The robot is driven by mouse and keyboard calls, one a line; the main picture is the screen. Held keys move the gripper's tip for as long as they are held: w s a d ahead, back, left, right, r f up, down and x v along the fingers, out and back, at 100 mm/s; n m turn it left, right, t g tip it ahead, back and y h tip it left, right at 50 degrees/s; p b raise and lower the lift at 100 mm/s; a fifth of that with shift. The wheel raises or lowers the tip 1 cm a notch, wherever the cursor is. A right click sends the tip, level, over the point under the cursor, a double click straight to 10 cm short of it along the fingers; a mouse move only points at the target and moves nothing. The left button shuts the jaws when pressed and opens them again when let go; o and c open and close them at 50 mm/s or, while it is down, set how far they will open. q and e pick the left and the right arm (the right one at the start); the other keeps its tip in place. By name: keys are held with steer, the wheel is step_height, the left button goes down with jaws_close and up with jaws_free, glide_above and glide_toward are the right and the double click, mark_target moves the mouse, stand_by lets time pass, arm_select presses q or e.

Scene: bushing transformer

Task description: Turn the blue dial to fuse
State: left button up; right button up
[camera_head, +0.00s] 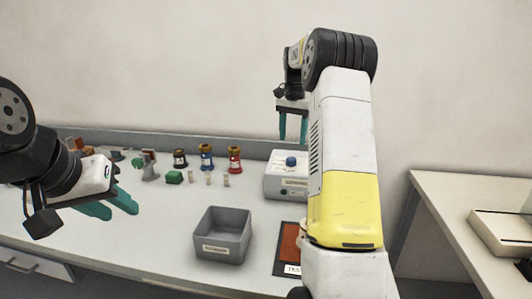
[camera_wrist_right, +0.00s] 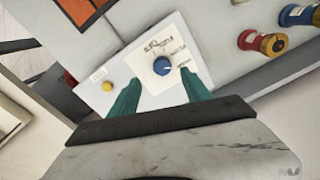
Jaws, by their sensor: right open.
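The blue dial (camera_head: 291,161) sits on top of a white box (camera_head: 272,183) at the back of the bench. In the right wrist view the blue dial (camera_wrist_right: 162,66) is on a white panel with small printed labels around it, too blurred to read. My right gripper (camera_head: 292,138) is above the box, fingers pointing down. In the wrist view its two teal fingers (camera_wrist_right: 160,84) are open, toward either side of the dial and apart from it. My left gripper (camera_head: 123,213) is over the left of the bench, its fingers apart and empty.
A grey labelled bin (camera_head: 223,252) stands at the front middle. Red (camera_head: 234,160), blue (camera_head: 206,158) and black (camera_head: 180,160) bushings stand left of the box. An orange panel (camera_head: 289,243) lies in front of the box. A yellow button (camera_wrist_right: 107,86) is on the box.

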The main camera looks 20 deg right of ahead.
mark_target(291, 159)
steer(key=shift+w+d+f, duration=0.15)
steer(key=shift+w+f, duration=0.2)
steer(key=shift+f, duration=0.4)
step_height(291, 159, down, 7)
steer(key=shift+c, duration=0.5)
jaws_close()
